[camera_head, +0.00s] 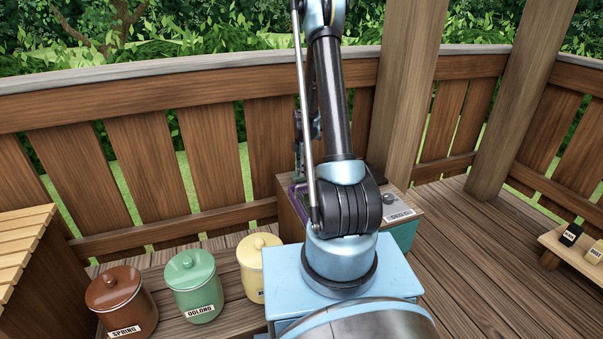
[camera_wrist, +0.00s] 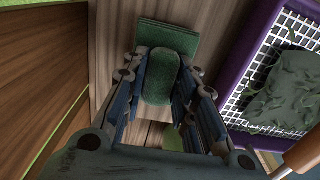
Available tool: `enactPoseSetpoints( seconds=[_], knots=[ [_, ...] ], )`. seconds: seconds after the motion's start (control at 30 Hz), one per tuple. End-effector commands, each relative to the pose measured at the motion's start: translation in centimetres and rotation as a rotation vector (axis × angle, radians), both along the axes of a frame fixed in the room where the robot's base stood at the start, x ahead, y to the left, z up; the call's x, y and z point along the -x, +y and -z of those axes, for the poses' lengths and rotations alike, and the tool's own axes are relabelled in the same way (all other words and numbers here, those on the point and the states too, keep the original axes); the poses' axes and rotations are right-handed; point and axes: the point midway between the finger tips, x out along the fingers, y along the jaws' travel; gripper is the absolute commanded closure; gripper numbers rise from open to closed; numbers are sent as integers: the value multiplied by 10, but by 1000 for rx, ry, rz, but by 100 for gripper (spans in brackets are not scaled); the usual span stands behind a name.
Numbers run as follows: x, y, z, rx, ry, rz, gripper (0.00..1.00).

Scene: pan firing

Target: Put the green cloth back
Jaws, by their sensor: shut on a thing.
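The green cloth (camera_wrist: 162,78) shows in the wrist view as a rounded dark green pad between the fingers of my gripper (camera_wrist: 165,70). My gripper is shut on it. A flat, squared green piece (camera_wrist: 168,38) shows just beyond the fingertips, over a wooden surface. I cannot tell whether it is part of the same cloth. In the head view my arm reaches over a wooden stand (camera_head: 400,207) by the railing and hides most of the gripper and the cloth.
A purple-framed wire mesh tray (camera_wrist: 237,85) holding a grey-green leafy mass (camera_wrist: 285,105) lies right of the gripper. A wooden handle (camera_wrist: 305,150) is at lower right. Brown (camera_head: 125,300), green (camera_head: 193,287) and yellow (camera_head: 257,265) canisters stand left of my base.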

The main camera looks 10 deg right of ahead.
Motion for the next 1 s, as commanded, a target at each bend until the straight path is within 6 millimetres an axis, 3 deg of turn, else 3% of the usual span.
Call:
enactPoseSetpoints(
  seconds=[0.1,0.47,0.5,0.57,1.0],
  knots=[
    [0,0,9,0,0,0,93],
    [0,0,12,0,0,1,93],
    [0,0,12,0,0,1,67],
    [0,0,12,0,0,1,54],
    [0,-1,11,0,0,1,54]
  ],
)
